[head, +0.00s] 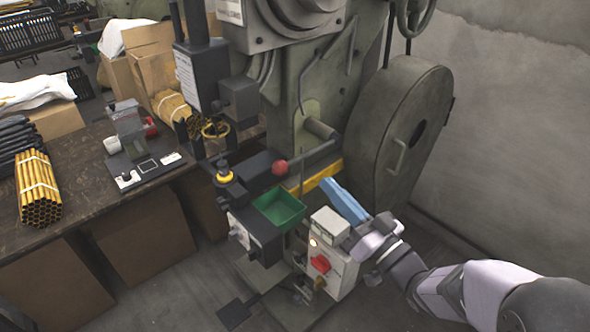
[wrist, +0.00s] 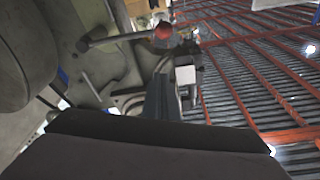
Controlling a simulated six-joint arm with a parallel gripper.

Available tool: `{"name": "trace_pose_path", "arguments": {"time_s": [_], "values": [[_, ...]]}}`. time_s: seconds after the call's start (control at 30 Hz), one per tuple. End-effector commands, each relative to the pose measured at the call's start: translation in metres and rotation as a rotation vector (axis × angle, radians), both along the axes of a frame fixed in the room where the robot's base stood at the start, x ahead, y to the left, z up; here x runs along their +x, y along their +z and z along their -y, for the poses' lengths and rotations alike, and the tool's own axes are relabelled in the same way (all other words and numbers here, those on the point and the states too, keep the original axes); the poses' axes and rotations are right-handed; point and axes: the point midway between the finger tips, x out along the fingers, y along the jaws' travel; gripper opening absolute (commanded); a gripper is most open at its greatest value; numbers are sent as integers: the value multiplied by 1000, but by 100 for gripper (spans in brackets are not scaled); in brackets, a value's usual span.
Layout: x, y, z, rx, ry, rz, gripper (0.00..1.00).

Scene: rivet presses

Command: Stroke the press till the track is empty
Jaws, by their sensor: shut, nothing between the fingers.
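The press is a large grey-green machine (head: 330,85) standing at centre right in the head view. A lever with a red ball knob (head: 280,167) sticks out at its front. The red knob also shows near the top of the wrist view (wrist: 163,33). My gripper (head: 330,187), with long blue fingers, is shut and empty. It reaches in from the right, its fingertips to the right of and slightly below the knob, apart from it. A green tray (head: 280,209) sits below the lever and looks empty. I cannot make out the track or any rivets on it.
A control box with a red switch (head: 320,263) and a lit lamp stands just below my gripper. A yellow-topped button (head: 224,176) is left of the tray. The workbench (head: 85,180) at left holds yellow tube bundles. A round wheel guard (head: 410,140) is at right.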

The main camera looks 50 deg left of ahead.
Motion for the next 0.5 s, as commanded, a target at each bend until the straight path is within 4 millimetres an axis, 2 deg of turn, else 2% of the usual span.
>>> {"name": "trace_pose_path", "arguments": {"time_s": [0.33,0.5], "values": [[0,1,-1,0,-1,1,0],[1,4,-10,0,0,2,0]]}}
